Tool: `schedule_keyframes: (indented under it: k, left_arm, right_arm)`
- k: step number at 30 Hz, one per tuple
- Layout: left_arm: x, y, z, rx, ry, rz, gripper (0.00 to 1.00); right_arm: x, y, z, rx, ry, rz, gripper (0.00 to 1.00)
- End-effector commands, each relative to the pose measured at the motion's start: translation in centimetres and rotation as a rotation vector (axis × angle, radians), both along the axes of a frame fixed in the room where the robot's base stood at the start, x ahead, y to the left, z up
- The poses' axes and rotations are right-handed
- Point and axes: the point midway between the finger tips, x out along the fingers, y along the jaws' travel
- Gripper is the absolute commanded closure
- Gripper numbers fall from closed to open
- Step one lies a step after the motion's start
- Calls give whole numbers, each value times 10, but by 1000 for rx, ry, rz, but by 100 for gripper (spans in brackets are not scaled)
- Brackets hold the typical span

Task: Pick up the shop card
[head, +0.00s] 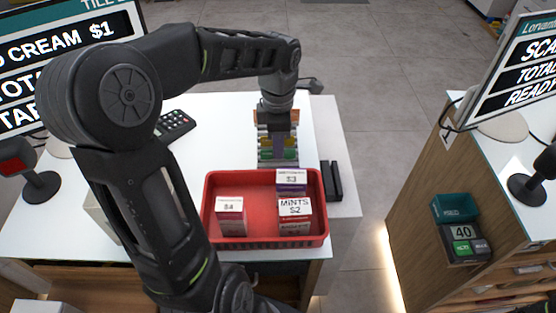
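I cannot make out the shop card in the head view. My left gripper (277,122) points down at the far side of the white counter, over a small rack of coloured packs (278,154). Its fingers are not clear against the rack, so I cannot tell whether they are open or hold anything. My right gripper is not in view.
A red tray (263,242) with several small priced boxes stands at the counter's front edge. Two narrow black pieces (331,181) lie to its right. A dark keypad (174,125) is behind my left arm. A second counter (424,185) stands right, across a floor gap.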

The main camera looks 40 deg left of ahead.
Motion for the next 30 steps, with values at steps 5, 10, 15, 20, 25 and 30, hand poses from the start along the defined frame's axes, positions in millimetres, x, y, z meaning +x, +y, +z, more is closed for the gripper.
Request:
schedule_keyframes:
  k: [5, 10, 15, 20, 25, 30]
  left_arm:
    - [0, 0, -17, 1, -1, 0, 87]
    - [0, 0, -16, 1, -1, 0, 87]
    - [0, 0, -16, 1, -1, -1, 87]
    - [0, 0, -16, 1, -1, -1, 87]
    - [0, 0, -16, 1, -1, -1, 94]
    - [0, 0, -16, 1, -1, -1, 100]
  right_arm:
    - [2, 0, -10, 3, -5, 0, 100]
    - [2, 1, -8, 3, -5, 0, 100]
    - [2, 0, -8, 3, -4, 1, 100]
    - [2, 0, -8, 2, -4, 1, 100]
    - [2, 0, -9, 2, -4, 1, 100]
    - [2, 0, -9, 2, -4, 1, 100]
